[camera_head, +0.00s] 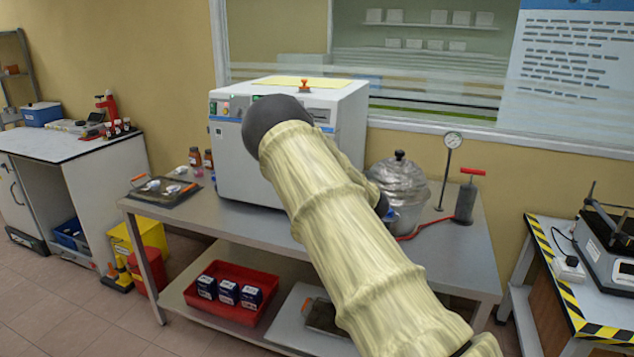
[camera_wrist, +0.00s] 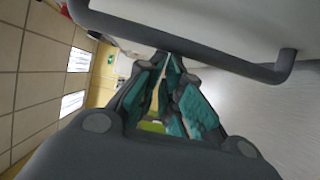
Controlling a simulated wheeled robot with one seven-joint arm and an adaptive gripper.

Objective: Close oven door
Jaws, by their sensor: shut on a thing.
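The oven (camera_head: 235,165) is a white box with a control strip along its top front, standing on the grey bench. My arm covers much of its front in the head view, so I cannot tell how far the door is open. In the wrist view the dark grey handle bar (camera_wrist: 225,60) crosses the top in front of a white panel (camera_wrist: 225,22). My gripper (camera_wrist: 165,65) has teal finger pads, and its fingertips are shut on the handle. The grip is partly hidden, and the gripper is out of sight behind my arm in the head view.
A tray (camera_head: 178,197) with small items is left of the oven on the bench. A silver lidded pot (camera_head: 400,185) and a pump with a red handle (camera_head: 467,198) stand to its right. A red bin (camera_head: 268,290) with boxes sits on the lower shelf.

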